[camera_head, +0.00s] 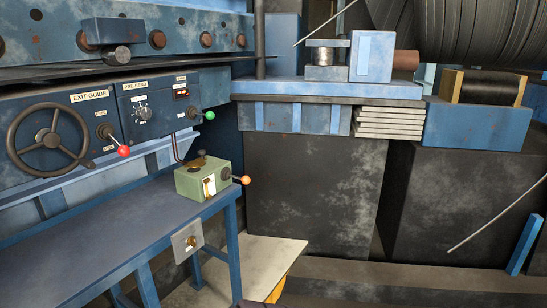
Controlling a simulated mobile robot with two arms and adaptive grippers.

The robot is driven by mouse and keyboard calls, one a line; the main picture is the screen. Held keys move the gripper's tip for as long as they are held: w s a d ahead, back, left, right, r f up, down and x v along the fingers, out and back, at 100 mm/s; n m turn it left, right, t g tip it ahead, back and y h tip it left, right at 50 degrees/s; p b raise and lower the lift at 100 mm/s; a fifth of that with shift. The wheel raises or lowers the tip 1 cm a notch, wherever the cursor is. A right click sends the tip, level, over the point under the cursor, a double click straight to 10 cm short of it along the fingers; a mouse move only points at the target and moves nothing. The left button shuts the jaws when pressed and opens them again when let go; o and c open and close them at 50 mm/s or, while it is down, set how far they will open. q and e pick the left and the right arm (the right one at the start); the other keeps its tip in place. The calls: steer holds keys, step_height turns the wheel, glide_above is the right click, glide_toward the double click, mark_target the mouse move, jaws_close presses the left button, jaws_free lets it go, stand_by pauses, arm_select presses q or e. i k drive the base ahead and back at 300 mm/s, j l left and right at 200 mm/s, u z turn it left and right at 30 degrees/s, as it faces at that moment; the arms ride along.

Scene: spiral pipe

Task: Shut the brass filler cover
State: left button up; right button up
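A green box (203,180) sits on the blue bench, near its far right end. On its top is a small brass-coloured part (197,161) with a dark knob above it, likely the filler cover. It is too small to tell whether it stands open or shut. A lever with an orange ball (245,180) sticks out from the box's right side. A pale plate with a brass-coloured piece is on its front face. Neither of my grippers shows in the view.
The blue bench (110,222) is otherwise clear. Behind it stands a control panel with a handwheel (48,140), a red-knobbed lever (123,151) and a green-knobbed lever (209,115). A switch box (187,241) hangs on the bench front. Blue machinery fills the right.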

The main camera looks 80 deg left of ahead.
mark_target(199, 162)
steer(key=u, duration=3.3)
steer(key=i+l+u, duration=0.1)
steer(key=u, duration=0.3)
steer(key=i+l+u, duration=0.1)
steer(key=u, duration=0.25)
steer(key=i+l+u, duration=0.15)
steer(key=l, duration=0.2)
steer(key=i+l+u, duration=0.25)
steer(key=l, duration=0.45)
steer(key=i+l+u, duration=0.15)
steer(key=l, duration=0.25)
steer(key=i+l+u, duration=0.15)
steer(key=l, duration=0.2)
steer(key=i, duration=0.05)
